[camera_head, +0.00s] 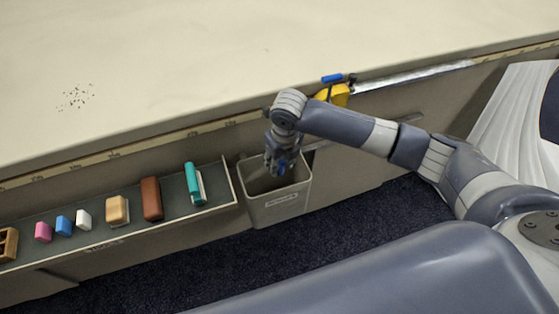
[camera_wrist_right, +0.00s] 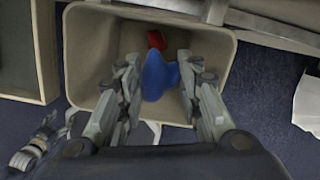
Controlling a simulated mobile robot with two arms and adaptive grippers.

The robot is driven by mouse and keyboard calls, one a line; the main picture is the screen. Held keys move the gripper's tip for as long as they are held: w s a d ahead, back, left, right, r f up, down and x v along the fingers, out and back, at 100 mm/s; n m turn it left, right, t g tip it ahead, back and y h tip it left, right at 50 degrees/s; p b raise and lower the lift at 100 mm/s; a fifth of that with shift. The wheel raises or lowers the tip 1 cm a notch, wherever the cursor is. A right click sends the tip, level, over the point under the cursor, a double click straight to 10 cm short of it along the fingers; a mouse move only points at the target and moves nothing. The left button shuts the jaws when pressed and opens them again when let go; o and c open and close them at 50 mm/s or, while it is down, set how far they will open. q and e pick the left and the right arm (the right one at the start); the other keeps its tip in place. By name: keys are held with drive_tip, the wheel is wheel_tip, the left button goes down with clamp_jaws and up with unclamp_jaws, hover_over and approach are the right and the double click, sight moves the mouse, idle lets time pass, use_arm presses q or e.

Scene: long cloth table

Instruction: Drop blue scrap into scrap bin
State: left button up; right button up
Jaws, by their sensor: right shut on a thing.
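The scrap bin (camera_head: 281,206) is a grey open-topped box with a label, hanging at the table's front edge. In the wrist view I look down into the bin (camera_wrist_right: 91,50). My right gripper (camera_head: 279,170) points down inside the bin's mouth. It is shut on the blue scrap (camera_head: 283,166), which shows between the fingers in the wrist view (camera_wrist_right: 158,76). A red piece (camera_wrist_right: 156,40) shows beyond it, inside the bin. The fingers partly cover the bin's inside.
Left of the bin, a shelf tray (camera_head: 227,200) holds a teal item (camera_head: 193,183), a brown block (camera_head: 151,199), a tan block (camera_head: 117,209) and smaller blocks. A yellow object (camera_head: 333,95) is on the table edge near my right arm. Dark specks (camera_head: 75,97) lie on the tabletop.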

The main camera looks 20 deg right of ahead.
sight(283, 168)
drive_tip(key=o, duration=0.9)
drive_tip(key=shift+c, duration=0.2)
drive_tip(key=shift+r, duration=0.5)
wheel_tip(283, 168, up, 11)
drive_tip(key=s, duration=0.1)
drive_tip(key=shift+s+d, duration=0.25)
drive_tip(key=shift+s, duration=0.1)
drive_tip(key=shift+f, duration=0.15)
